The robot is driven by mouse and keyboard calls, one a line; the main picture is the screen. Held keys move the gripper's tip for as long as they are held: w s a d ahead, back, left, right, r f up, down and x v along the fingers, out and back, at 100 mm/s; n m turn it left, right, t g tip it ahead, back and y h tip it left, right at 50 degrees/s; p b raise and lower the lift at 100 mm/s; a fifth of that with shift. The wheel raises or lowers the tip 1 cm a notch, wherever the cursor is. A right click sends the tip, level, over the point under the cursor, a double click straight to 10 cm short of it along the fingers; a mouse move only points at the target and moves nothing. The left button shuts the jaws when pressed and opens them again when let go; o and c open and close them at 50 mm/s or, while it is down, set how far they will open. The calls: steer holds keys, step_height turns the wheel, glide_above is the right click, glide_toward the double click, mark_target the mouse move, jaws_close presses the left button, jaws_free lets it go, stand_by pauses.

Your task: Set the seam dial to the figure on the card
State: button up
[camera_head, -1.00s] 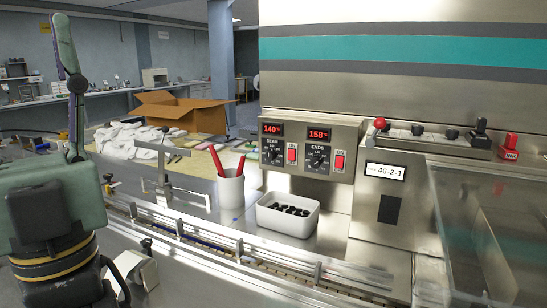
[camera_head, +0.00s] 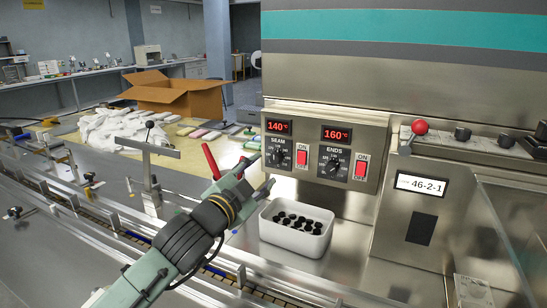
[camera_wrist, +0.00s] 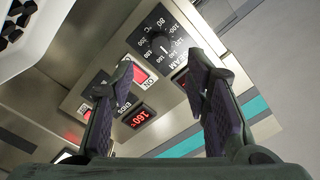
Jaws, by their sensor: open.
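The seam dial (camera_head: 277,155) is a black knob under a red display (camera_head: 277,126) reading 140 °C, on the left of the steel control panel. It also shows in the wrist view (camera_wrist: 160,45), with its printed scale, just beyond and between my fingers. My gripper (camera_head: 259,174) is open and empty, in front of the panel's lower left and apart from the dial. In the wrist view my two fingers (camera_wrist: 163,95) stand wide apart. A white label (camera_head: 420,186) reads 46-2-1. No card with a seam figure can be read.
The ends dial (camera_head: 333,166) and its 160 °C display (camera_head: 337,134) sit right of the seam dial. Red-lit switches (camera_head: 302,158) stand beside the dials. A white tub (camera_head: 296,242) of black pieces is below the panel.

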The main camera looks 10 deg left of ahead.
mark_target(275, 159)
steer(key=w+p, duration=0.1)
steer(key=w, duration=0.2)
steer(key=w+d, duration=0.1)
steer(key=w, duration=0.2)
steer(key=shift+d+r+p, duration=0.15)
steer(key=shift+p, duration=0.25)
steer(key=shift+w+d, duration=0.1)
steer(key=shift+w, duration=0.55)
steer(key=shift+c, duration=0.4)
jaws_close()
